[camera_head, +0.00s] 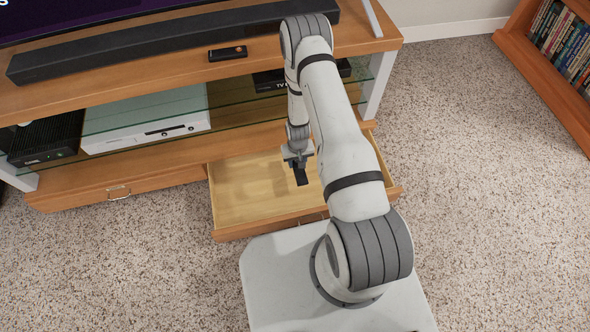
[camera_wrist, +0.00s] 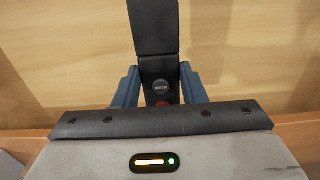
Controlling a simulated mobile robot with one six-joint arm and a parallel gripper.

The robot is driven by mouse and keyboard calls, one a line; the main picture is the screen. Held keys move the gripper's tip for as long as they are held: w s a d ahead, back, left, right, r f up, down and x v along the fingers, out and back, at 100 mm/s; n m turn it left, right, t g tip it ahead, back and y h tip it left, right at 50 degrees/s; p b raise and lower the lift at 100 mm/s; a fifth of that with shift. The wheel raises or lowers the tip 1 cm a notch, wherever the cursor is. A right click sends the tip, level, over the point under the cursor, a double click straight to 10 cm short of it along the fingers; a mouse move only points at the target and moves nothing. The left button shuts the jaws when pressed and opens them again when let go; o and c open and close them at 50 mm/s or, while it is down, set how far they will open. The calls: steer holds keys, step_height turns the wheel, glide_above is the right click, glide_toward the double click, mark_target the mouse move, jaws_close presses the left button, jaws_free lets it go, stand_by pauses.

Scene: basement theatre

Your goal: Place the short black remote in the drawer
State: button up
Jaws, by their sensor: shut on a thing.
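My gripper (camera_head: 298,160) hangs over the open drawer (camera_head: 232,222) and points downward. It is shut on a short black remote (camera_head: 301,177). In the wrist view, the remote (camera_wrist: 155,45) sits between the two blue-grey fingers (camera_wrist: 160,88), with a grey round button and a red one near the grip. Its far end sticks out beyond the fingers. The drawer's light wood bottom (camera_wrist: 60,60) fills the view behind it. The drawer looks empty in the visible part; my arm hides its right part. I cannot tell how high the remote is above the drawer bottom.
Another dark remote (camera_head: 228,53) lies on the TV stand's top (camera_head: 160,75), before a black soundbar (camera_head: 150,42). A white console (camera_head: 147,120) and black boxes sit on the glass shelf. A closed drawer (camera_head: 118,190) is at left. Carpet (camera_head: 480,150) is clear at right, before a bookcase (camera_head: 545,70).

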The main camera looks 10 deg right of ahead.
mark_target(297, 171)
step_height(297, 171, down, 8)
steer(key=b, duration=0.2)
steer(key=shift+r+b, duration=0.2)
steer(key=shift+b, duration=0.1)
steer(key=shift+f, duration=0.1)
steer(key=o, duration=1)
